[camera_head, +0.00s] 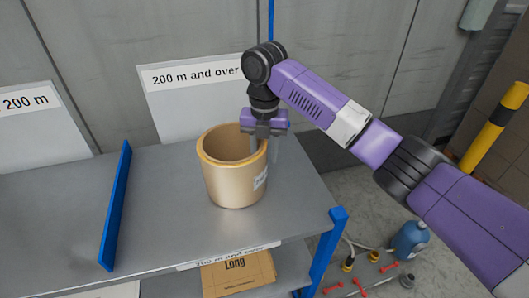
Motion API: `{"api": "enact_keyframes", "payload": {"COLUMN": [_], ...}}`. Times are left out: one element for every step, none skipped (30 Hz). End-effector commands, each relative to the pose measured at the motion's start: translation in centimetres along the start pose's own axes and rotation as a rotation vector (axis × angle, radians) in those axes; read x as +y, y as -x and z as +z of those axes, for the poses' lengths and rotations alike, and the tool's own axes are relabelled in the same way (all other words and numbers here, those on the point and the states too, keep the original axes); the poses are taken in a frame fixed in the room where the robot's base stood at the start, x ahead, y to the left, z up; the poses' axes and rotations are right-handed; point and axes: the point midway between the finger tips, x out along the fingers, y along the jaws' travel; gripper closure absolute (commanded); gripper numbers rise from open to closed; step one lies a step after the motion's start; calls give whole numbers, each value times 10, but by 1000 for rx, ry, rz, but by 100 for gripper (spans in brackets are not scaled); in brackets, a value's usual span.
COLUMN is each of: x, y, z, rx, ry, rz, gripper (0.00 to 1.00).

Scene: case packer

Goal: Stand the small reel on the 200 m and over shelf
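The small reel (228,185) is a tan, hollow, open-topped cylinder with a thick rim and a white label on its right side. It stands upright on the grey shelf (165,215) that bears the "200 m and over" sign (195,74). My gripper (264,148) points down at the reel's right rim. Its two fingers are apart, one over the reel's opening and one just outside the wall. Whether either finger touches the wall cannot be seen.
A blue divider (116,205) stands left of the reel, and a blue post (325,245) marks the shelf's front right corner. A brown box (238,273) lies on a lower level. A blue bottle (409,240) and red fittings are on the floor at right. The shelf left of the reel is clear.

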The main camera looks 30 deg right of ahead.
Motion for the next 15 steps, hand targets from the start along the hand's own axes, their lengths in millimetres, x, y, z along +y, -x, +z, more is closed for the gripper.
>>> {"api": "enact_keyframes", "payload": {"x": [0,0,0,0,0,0,0,0,0,1,1,1,1,1,1], "y": [0,0,0,0,0,1,2,4,6,8,12,17,21,27,36], "z": [0,0,0,0,0,0,0,0,0,1,1,1,0,1,1], "rx": [0,0,0,0,0,0,-1,-1,-1,-2,-3,-3,-4,-5,-6], "ry": [0,0,0,0,0,0,0,1,1,1,1,2,2,2,2], "rz": [0,0,0,0,0,0,0,0,1,1,2,1,1,3,1], "gripper": [63,63,63,63,63,63,63,63,63,63,63,63,63,63,63]}}
